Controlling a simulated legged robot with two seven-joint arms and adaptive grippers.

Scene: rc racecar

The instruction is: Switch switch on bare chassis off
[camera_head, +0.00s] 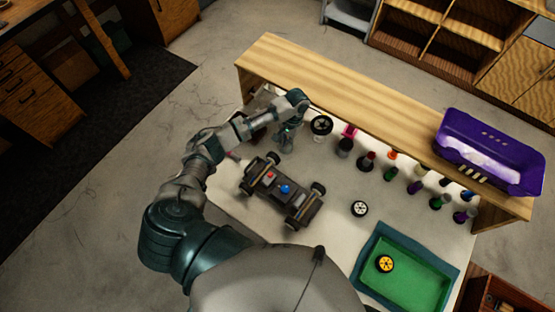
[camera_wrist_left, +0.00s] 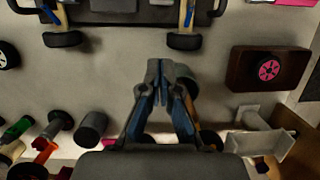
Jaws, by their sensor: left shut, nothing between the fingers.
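The bare chassis (camera_head: 302,207) is dark and wheeled, and lies on the white tabletop. A red part (camera_head: 270,175) and a blue round part (camera_head: 285,188) show on its top; I cannot tell which one is the switch. My left gripper (camera_head: 286,146) is just beyond the chassis, apart from it. My right gripper is not in view.
A wheel (camera_head: 321,125) and several coloured bottles stand beyond the chassis, below a wooden shelf (camera_head: 340,83). A purple crate (camera_head: 490,160) sits on the shelf. A green tray (camera_head: 425,275) holds a yellow wheel (camera_head: 385,264). A brown box (camera_wrist_left: 245,75) carries a pink-hubbed wheel.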

